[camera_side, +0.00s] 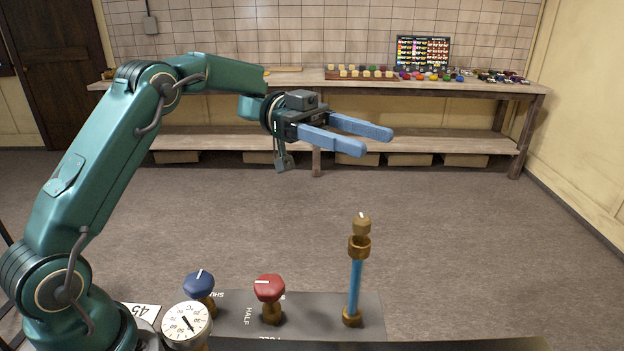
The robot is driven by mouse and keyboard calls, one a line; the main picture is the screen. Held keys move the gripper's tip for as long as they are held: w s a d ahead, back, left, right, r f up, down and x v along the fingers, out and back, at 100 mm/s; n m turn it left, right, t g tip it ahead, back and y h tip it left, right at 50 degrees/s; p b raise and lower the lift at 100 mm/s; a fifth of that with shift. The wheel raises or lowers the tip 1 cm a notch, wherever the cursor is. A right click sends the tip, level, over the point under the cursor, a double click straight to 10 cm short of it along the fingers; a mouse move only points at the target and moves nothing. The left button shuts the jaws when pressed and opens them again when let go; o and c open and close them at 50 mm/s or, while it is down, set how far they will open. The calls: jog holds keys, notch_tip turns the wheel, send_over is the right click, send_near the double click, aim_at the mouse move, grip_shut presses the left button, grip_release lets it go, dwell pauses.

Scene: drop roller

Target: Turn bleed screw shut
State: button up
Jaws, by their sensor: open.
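A brass screw head (361,226) with a pale mark on its top sits above a brass collar on an upright blue tube (355,287) at the right of the panel; it looks like the bleed screw. My gripper (371,140) is open and empty, with its two blue fingers apart and pointing right. It is in the air well above the screw head in the picture and touches nothing. How far the screw is turned cannot be told.
A red knob (269,288) and a blue knob (199,283) stand on the dark panel (335,325), left of the tube. A round dial gauge (187,322) is at front left. A wooden bench (300,87) with small coloured pieces stands along the back wall.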

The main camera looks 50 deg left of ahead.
aim_at(369, 228)
jog(key=shift+t, duration=0.3)
notch_tip(369, 228, down, 12)
jog(key=shift+s+f, duration=0.1)
jog(key=shift+s, duration=0.05)
jog(key=shift+w+d, duration=0.2)
jog(key=shift+d, duration=2.3)
grip_shut()
